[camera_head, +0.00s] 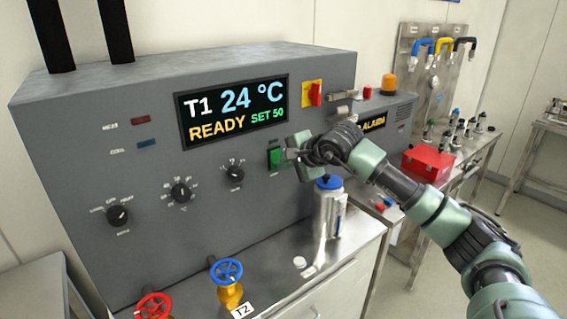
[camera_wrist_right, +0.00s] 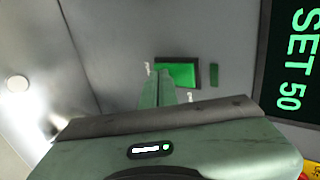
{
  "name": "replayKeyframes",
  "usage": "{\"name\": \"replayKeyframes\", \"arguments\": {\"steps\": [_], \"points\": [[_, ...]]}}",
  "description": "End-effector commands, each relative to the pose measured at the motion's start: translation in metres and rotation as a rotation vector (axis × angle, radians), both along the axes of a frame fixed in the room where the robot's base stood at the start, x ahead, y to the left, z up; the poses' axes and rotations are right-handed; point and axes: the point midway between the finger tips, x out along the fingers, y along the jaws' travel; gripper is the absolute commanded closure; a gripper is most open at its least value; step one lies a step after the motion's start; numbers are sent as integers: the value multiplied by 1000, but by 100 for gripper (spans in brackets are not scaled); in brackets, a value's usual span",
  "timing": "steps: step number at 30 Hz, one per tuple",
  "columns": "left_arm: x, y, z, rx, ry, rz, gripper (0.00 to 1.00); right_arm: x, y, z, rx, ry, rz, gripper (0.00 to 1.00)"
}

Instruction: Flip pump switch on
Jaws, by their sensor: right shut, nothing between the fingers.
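A green switch (camera_head: 274,158) is set in the grey control panel (camera_head: 130,190), below the right end of the display. It also shows in the right wrist view as a bright green rectangle (camera_wrist_right: 182,74) in a dark frame; its label is too small to read. My right gripper (camera_head: 287,154) is shut and empty, with its fingertips at the switch's right side in the head view. In the right wrist view the fingers (camera_wrist_right: 158,80) overlap the left part of the green face; I cannot tell whether they touch it. My left gripper is not in view.
The display (camera_head: 235,110) reads T1 24 °C, READY, SET 50. A red handle on a yellow plate (camera_head: 313,94) is above right of the green switch. A metal bottle with a blue cap (camera_head: 328,208) stands below my right wrist. Blue (camera_head: 227,272) and red (camera_head: 153,306) valve wheels are lower left.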

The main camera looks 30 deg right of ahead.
Motion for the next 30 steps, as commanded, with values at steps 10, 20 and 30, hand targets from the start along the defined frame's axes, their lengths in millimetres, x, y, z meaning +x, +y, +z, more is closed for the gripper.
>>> {"name": "replayKeyframes", "arguments": {"steps": [10,20,30], "points": [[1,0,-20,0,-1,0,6,4,0,-2,4,-44,-1,100],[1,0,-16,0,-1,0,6,4,0,3,5,-43,-1,100],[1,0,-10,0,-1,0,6,4,0,18,5,-51,-1,100]]}}
